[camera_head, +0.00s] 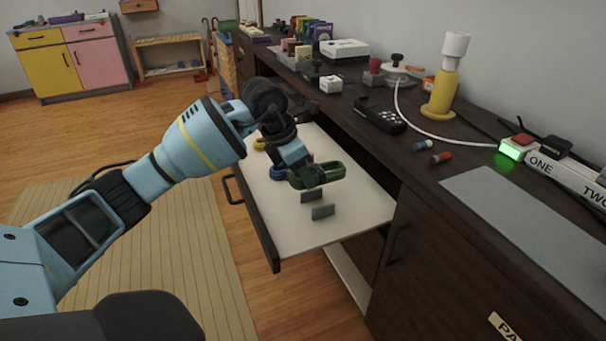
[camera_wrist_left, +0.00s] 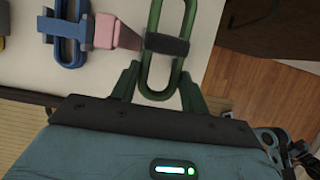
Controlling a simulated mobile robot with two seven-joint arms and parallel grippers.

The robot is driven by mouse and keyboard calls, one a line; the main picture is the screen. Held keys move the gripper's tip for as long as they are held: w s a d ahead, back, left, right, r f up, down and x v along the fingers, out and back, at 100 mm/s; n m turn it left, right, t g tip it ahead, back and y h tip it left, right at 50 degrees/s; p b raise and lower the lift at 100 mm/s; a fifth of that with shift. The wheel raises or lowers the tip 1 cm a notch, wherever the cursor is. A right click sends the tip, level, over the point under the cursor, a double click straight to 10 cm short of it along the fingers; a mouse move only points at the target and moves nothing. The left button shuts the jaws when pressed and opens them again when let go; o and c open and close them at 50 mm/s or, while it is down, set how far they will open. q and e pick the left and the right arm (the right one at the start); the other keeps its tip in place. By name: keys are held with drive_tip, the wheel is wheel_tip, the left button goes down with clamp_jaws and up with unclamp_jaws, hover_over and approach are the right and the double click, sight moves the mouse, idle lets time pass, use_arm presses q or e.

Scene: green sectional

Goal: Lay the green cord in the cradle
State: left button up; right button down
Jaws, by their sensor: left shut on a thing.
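The green cord (camera_head: 326,179), a long bundled loop with a dark band round its middle, is held over the open drawer. My left gripper (camera_head: 297,178) is shut on it. In the left wrist view the fingers of my left gripper (camera_wrist_left: 157,88) lie at either side of the near end of the green cord (camera_wrist_left: 152,60). Two small grey upright plates, apparently the cradle (camera_head: 323,212), stand apart on the drawer floor just in front of and below the cord. Whether the cord touches them is unclear. My right gripper is out of view.
The pulled-out drawer (camera_head: 357,213) has a pale floor. A blue cord (camera_wrist_left: 68,40) lies between plates beside the green one, and a yellow one (camera_head: 260,144) lies farther back. The dark counter (camera_head: 440,180) rises at the right, with a handheld device (camera_head: 380,116) and a power strip (camera_head: 565,172).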

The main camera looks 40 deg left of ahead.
sight(302, 186)
use_arm(q)
drive_tip(key=shift+f, duration=1.35)
drive_tip(key=shift+f+b, duration=0.55)
drive_tip(key=shift+f, duration=0.8)
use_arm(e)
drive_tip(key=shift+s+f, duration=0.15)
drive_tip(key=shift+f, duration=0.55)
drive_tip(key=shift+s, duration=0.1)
